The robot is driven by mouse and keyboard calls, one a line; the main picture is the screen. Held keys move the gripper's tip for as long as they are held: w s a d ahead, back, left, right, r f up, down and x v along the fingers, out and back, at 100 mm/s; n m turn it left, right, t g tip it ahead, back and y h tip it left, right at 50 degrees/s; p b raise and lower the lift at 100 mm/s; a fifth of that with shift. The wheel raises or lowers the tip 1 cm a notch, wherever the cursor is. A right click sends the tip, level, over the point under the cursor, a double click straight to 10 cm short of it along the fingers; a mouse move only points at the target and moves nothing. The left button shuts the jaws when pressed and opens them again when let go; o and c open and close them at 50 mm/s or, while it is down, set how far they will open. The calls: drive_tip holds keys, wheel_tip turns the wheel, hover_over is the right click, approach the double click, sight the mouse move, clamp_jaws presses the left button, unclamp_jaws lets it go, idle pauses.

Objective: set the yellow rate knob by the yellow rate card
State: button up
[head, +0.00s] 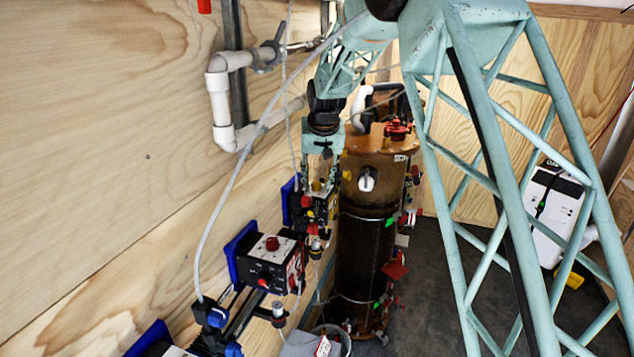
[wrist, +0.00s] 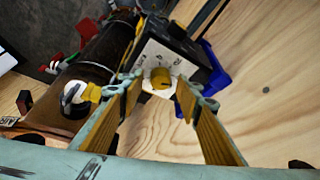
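The yellow rate knob (wrist: 160,78) sits on the pale face of a black box (wrist: 172,48) in the wrist view. A dark mark shows on the knob. My gripper (wrist: 160,84) is open, with one finger to each side of the knob and a visible gap on both sides. Whether the tips reach knob depth I cannot tell. In the head view my gripper (head: 319,188) is by the wall, left of the brown cylinder, and largely hides the box. I cannot make out a yellow rate card in either view.
The brown cylinder (head: 365,250) with valves and tags stands close beside my gripper. A second control box (head: 270,262) with a red knob is on the wall, nearer the camera. White pipe (head: 218,95) and a hanging hose run along the wall. Dark floor lies right.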

drive_tip(key=shift+w+f, duration=0.1)
drive_tip(key=shift+f, duration=0.2)
drive_tip(key=c, duration=0.8)
drive_tip(key=shift+c, duration=0.2)
drive_tip(key=shift+n+y, duration=0.4)
drive_tip(key=shift+n, duration=0.7)
drive_tip(key=shift+w+d+n+g+y+b, duration=0.1)
drive_tip(key=shift+n+g+y+b, duration=0.4)
drive_tip(key=shift+n+b, duration=0.85)
drive_tip(key=shift+w+n+g+y+b, duration=0.1)
drive_tip(key=shift+n+g+y+b, duration=0.45)
drive_tip(key=shift+n, duration=2)
